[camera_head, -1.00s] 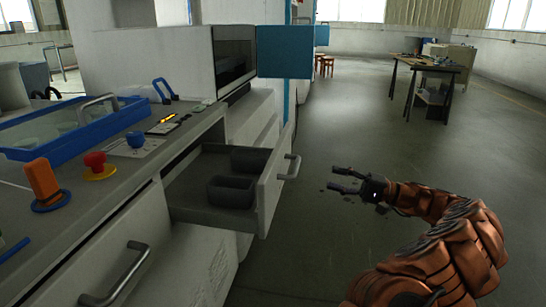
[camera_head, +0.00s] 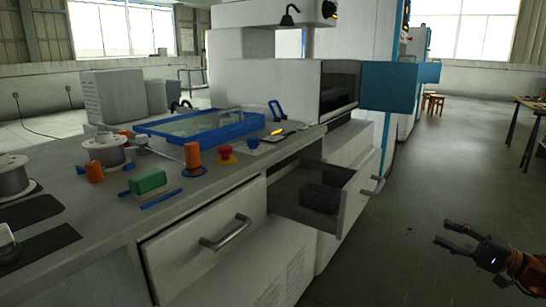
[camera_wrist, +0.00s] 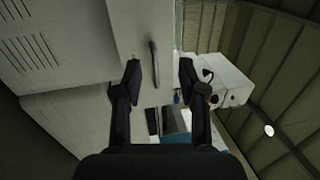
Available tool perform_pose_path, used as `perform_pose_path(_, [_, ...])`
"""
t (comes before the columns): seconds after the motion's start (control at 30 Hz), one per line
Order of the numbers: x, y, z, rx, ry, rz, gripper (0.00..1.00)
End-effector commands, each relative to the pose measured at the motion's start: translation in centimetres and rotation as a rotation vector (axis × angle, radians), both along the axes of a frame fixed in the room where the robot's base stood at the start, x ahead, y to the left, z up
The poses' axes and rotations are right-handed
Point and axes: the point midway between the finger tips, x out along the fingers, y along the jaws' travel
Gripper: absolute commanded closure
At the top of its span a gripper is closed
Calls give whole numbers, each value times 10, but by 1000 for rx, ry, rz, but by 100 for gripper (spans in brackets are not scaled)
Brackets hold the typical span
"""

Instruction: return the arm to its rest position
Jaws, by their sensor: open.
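My gripper (camera_head: 449,235) is open and empty at the lower right of the head view, over the floor to the right of the open drawer. Only its fingers, wrist and a bit of the orange arm show there. In the wrist view my gripper (camera_wrist: 159,80) has its two dark fingers apart with nothing between them. Beyond the fingers the white cabinet front with a bar handle (camera_wrist: 153,62) shows.
The drawer (camera_head: 352,203) stands open with a dark bin (camera_head: 320,198) inside. The worktop (camera_head: 100,208) carries a blue-rimmed tray (camera_head: 235,134), an orange knob, a red button and wire spools. The floor (camera_head: 410,200) right of the drawer is clear. A table (camera_head: 533,103) stands far right.

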Motion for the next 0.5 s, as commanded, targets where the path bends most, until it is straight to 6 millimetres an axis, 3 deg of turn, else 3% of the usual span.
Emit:
perform_pose_path(0.03, [2,9,11,-5,0,21,59])
perform_pose_path(0.27, [6,45,38,-30,16,99,59])
perform_pose_path(0.5, [7,101,76,-80,49,214,59])
